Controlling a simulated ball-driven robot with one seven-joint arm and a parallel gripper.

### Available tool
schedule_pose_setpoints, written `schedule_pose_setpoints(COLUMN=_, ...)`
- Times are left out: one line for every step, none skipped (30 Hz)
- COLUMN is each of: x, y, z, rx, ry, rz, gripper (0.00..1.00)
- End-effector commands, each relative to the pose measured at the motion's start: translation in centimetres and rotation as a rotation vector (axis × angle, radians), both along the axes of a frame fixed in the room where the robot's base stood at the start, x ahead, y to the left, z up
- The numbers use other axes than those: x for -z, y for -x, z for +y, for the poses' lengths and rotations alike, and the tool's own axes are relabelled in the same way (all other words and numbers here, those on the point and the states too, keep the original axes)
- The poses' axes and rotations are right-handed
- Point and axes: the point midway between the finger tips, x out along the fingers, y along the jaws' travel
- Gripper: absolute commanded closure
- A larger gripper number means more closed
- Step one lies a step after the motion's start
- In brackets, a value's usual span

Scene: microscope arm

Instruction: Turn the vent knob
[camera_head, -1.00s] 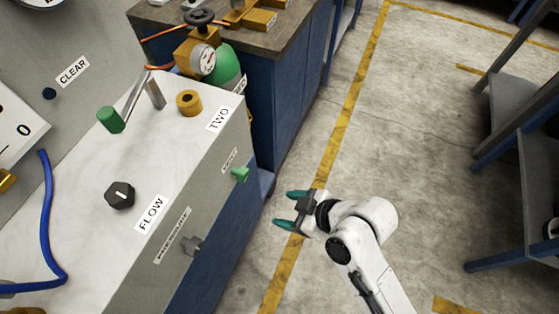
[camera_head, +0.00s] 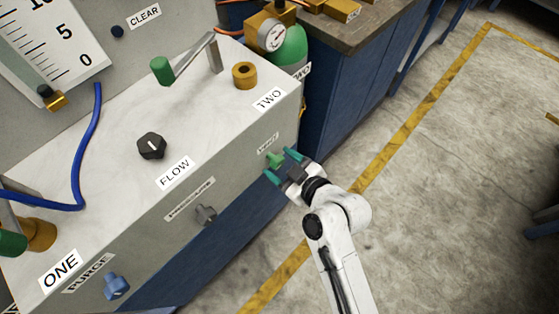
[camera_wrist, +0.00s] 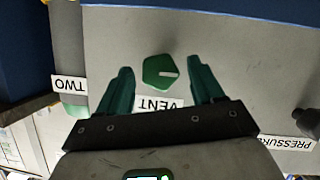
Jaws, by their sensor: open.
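The green vent knob (camera_head: 275,159) sits on the front face of the grey cabinet, just below its small label. The VENT label (camera_wrist: 160,104) shows upside down and partly covered by my gripper. My gripper (camera_head: 282,166) has green fingers and is open at the knob. In the wrist view my gripper (camera_wrist: 161,78) has one finger on each side of the knob, with a gap on both sides. I cannot tell how deep the fingers reach.
A black flow knob (camera_head: 152,146) and a green-handled lever (camera_head: 162,71) stand on top. The floor (camera_head: 450,200) to the right is open.

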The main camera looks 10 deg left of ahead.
Motion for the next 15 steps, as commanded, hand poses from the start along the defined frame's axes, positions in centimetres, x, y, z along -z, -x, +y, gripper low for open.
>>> schedule_pose_setpoints(x=0.16, y=-0.30, z=0.34, rx=-0.001, ry=0.000, rz=0.000, gripper=0.33)
schedule_pose_setpoints(x=0.23, y=-0.43, z=0.48, rx=0.000, ry=0.001, rz=-0.001, gripper=0.33)
schedule_pose_setpoints(x=0.32, y=-0.57, z=0.62, rx=0.000, ry=0.001, rz=-0.001, gripper=0.33)
schedule_pose_setpoints(x=0.35, y=-0.65, z=0.69, rx=0.000, ry=0.001, rz=-0.001, gripper=0.33)
schedule_pose_setpoints(x=0.38, y=-0.70, z=0.75, rx=0.000, ry=0.001, rz=-0.001, gripper=0.33)
schedule_pose_setpoints(x=0.40, y=-0.74, z=0.79, rx=0.000, ry=0.001, rz=-0.001, gripper=0.33)
schedule_pose_setpoints(x=0.41, y=-0.76, z=0.81, rx=0.000, ry=0.001, rz=-0.001, gripper=0.33)
schedule_pose_setpoints(x=0.43, y=-0.76, z=0.82, rx=0.000, ry=0.001, rz=-0.001, gripper=0.33)
schedule_pose_setpoints(x=0.43, y=-0.75, z=0.82, rx=0.000, ry=0.001, rz=-0.001, gripper=0.33)
schedule_pose_setpoints(x=0.43, y=-0.75, z=0.82, rx=0.000, ry=0.001, rz=-0.001, gripper=0.33)
schedule_pose_setpoints(x=0.43, y=-0.75, z=0.80, rx=0.000, ry=0.001, rz=-0.001, gripper=0.33)
schedule_pose_setpoints(x=0.43, y=-0.75, z=0.80, rx=0.000, ry=0.001, rz=-0.001, gripper=0.33)
schedule_pose_setpoints(x=0.43, y=-0.74, z=0.80, rx=0.000, ry=0.001, rz=-0.001, gripper=0.33)
schedule_pose_setpoints(x=0.43, y=-0.74, z=0.80, rx=0.000, ry=0.001, rz=-0.001, gripper=0.35)
schedule_pose_setpoints(x=0.44, y=-0.74, z=0.79, rx=0.000, ry=0.001, rz=-0.001, gripper=0.39)
